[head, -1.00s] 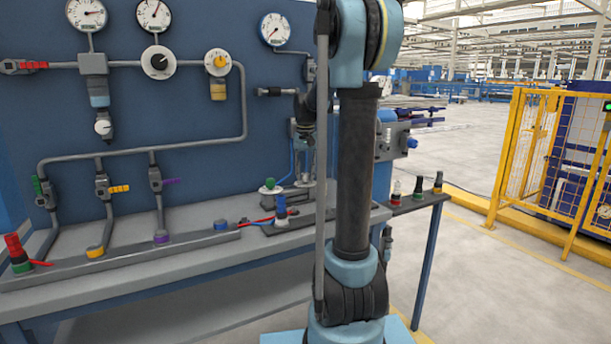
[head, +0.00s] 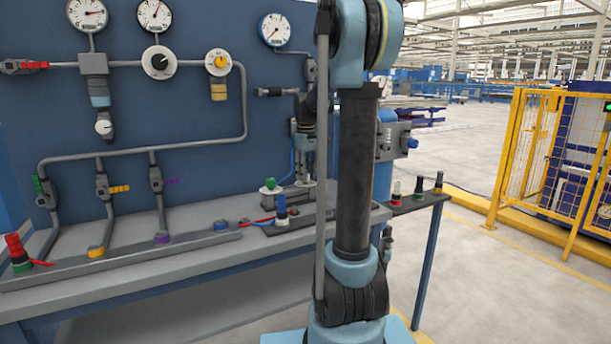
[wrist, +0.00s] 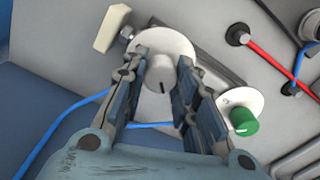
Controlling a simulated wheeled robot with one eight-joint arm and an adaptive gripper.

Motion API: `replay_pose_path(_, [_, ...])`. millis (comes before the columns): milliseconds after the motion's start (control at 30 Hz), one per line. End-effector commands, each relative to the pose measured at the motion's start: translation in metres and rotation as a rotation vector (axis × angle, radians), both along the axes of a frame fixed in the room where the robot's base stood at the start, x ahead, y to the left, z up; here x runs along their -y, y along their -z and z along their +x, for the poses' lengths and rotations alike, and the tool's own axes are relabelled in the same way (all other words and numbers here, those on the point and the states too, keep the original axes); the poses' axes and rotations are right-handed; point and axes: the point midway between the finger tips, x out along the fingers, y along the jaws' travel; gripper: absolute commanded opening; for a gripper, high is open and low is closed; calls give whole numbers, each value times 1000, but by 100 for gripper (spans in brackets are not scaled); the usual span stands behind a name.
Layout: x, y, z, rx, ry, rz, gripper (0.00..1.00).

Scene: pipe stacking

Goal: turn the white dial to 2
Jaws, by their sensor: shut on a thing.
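The white dial (wrist: 160,73) is a pale round knob on a white disc (wrist: 172,43), between my fingertips in the wrist view. A short dark mark shows on the knob's near side; I cannot read any numbers on the disc. My gripper (wrist: 163,78) is shut on the dial, one finger on each side. In the head view my gripper (head: 304,152) points down over the bench at the right end of the panel, and the white dial cannot be made out there.
A green knob (wrist: 243,121) on its own white disc is close to my right finger; it also shows in the head view (head: 270,184). Red and blue cables (wrist: 268,62) run nearby. A cream block (wrist: 111,27) lies upper left. Gauges and pipes cover the blue panel (head: 200,115).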

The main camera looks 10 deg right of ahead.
Motion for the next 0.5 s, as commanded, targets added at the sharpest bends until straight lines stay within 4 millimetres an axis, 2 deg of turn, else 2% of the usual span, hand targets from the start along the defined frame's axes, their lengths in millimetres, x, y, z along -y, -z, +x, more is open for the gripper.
replay_pose_path(500, [1,-1,2,4,-96,-2,3])
